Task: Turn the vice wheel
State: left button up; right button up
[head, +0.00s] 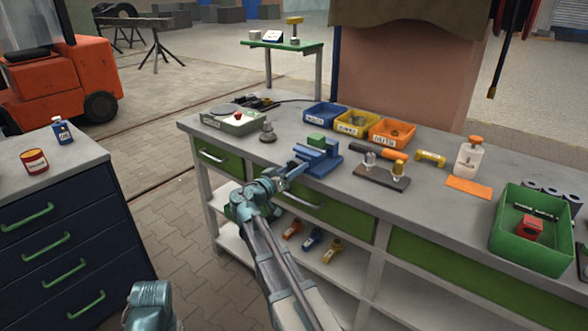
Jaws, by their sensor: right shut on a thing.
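The blue vice (318,160) stands at the front edge of the grey workbench, with a green block (322,143) at its top. My right gripper (288,177) reaches up from below to the vice's front left side. It is shut at the spot where the vice wheel sits. The wheel is mostly hidden by the fingers, so its angle cannot be told. Only a teal part of my left arm shows at the bottom left; its gripper is out of view.
On the bench (262,165) are a grey-green tray (236,124), blue (322,117), yellow (354,124) and orange (391,133) bins, a brown board (380,178) with metal parts, a bottle (468,158) and a green crate (526,243). A drawer cabinet (60,225) stands left, with floor between.

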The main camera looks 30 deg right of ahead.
jog(key=shift+s+f+m, duration=0.1)
jog(key=shift+m, duration=0.4)
jog(key=o, duration=1.4)
jog(key=v, duration=1.3)
jog(key=shift+a, duration=0.4)
jog(key=x, duration=1.3)
jog(key=shift+d, duration=0.4)
